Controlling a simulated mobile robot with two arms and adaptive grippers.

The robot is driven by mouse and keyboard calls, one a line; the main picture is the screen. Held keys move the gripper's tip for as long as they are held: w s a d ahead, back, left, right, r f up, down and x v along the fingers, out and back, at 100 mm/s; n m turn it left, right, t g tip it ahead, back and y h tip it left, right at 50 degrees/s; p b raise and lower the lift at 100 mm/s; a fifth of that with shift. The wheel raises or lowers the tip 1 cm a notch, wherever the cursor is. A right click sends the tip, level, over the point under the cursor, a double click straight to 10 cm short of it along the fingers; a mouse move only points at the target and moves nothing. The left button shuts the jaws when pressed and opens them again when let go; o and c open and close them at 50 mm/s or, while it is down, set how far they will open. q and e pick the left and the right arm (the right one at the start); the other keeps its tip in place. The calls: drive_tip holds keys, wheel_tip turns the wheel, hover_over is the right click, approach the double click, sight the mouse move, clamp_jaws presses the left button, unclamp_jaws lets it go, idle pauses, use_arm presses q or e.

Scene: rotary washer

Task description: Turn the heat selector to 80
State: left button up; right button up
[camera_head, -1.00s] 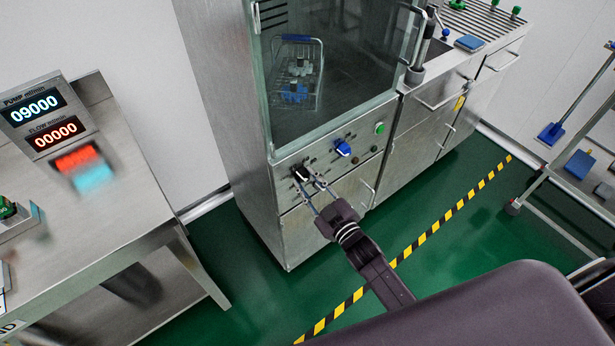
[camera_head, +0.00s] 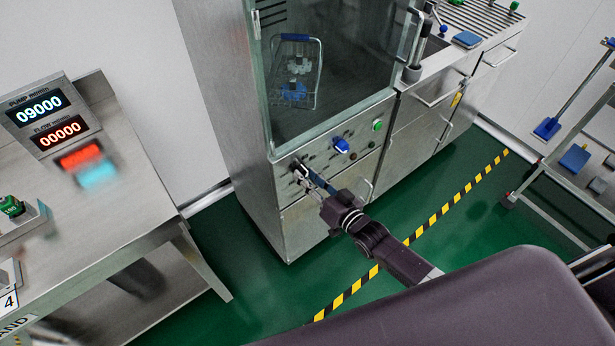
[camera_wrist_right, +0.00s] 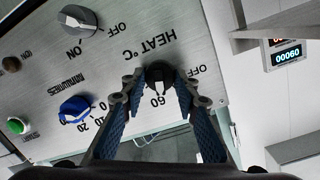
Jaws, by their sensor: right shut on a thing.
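The heat selector (camera_wrist_right: 158,74) is a dark round knob on the washer's metal panel, under the printed words HEAT °C. The marks OFF and 60 show beside it; I cannot make out an 80, and the knob's exact setting is unclear. My right gripper (camera_wrist_right: 159,86) is shut on the knob, one blue-padded finger on each side. In the head view the right gripper (camera_head: 304,172) reaches the knob (camera_head: 298,164) at the panel's left end. My left gripper is not in view.
A blue minutes knob (camera_wrist_right: 74,108), a grey on/off knob (camera_wrist_right: 77,20) and a green button (camera_wrist_right: 15,125) share the panel. The glass washer door (camera_head: 330,70) is above it. A steel table (camera_head: 110,215) with a pump display (camera_head: 42,112) stands at left. Green floor lies between.

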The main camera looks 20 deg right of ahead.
drive_tip(key=shift+d+f+m+y+b, duration=0.1)
drive_tip(key=shift+m+y+b, duration=0.3)
drive_tip(key=shift+m+b, duration=1.55)
drive_tip(key=shift+d+f+m+y+b, duration=0.1)
drive_tip(key=shift+m+y+b, duration=0.3)
drive_tip(key=shift+m+b, duration=1.5)
drive_tip(key=shift+r+m+p, duration=0.1)
drive_tip(key=shift+m+p, duration=0.7)
drive_tip(key=shift+m, duration=0.15)
drive_tip(key=o, duration=1.1)
drive_tip(key=shift+o, duration=0.2)
drive_tip(key=v, duration=1.2)
drive_tip(key=shift+d, duration=0.15)
